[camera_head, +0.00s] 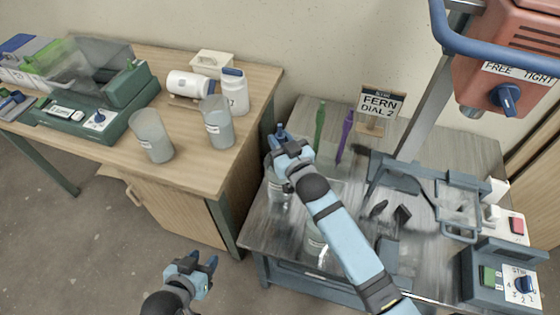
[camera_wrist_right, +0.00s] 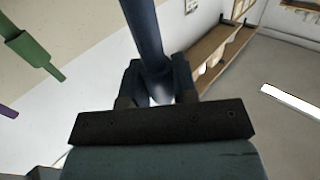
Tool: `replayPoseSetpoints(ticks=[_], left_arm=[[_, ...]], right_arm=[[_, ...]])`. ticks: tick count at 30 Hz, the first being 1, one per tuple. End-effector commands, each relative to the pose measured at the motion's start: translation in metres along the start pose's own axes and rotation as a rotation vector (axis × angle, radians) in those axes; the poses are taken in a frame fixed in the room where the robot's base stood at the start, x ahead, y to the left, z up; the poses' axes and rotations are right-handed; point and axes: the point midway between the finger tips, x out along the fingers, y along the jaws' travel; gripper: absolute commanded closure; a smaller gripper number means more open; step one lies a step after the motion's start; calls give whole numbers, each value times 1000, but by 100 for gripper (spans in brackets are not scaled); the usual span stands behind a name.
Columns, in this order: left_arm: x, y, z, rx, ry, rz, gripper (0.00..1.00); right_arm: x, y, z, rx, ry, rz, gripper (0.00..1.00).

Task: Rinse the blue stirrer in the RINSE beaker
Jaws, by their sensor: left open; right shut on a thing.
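My right gripper (camera_head: 280,143) is shut on the blue stirrer, whose dark blue shaft (camera_wrist_right: 146,35) runs up between the fingers in the right wrist view. In the head view the gripper is at the left edge of the grey table, above a clear beaker (camera_head: 277,188). The stirrer's lower end is hidden there, so I cannot tell whether it is inside the beaker. Another beaker (camera_head: 315,240) is partly hidden by my right arm. Two labelled beakers, one left (camera_head: 151,138) and one right (camera_head: 218,125), stand on the wooden table. I cannot read which is RINSE. My left gripper (camera_head: 204,263) is open and empty above the floor.
A green stirrer (camera_head: 319,128) and a purple stirrer (camera_head: 345,132) stand upright behind my right arm, near the FERN DIAL 2 sign (camera_head: 380,103). A red mixer head (camera_head: 515,55) on a slanted post stands at right. White bottles and a green device occupy the wooden table.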

Motion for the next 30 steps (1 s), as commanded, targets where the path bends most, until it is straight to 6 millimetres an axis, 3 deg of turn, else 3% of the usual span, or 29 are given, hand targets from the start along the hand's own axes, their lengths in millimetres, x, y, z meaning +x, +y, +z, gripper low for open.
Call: replayPoseSetpoints(ticks=[1,11,22,30], left_arm=[[-3,0,-5,0,0,0,57],[-2,0,-3,0,0,0,57],[7,-1,10,0,0,0,57],[6,-1,9,0,0,0,57]], right_arm=[[0,0,-7,0,1,0,100],[0,0,-5,0,1,0,100],[0,0,21,1,1,0,100],[0,0,21,1,1,0,100]])
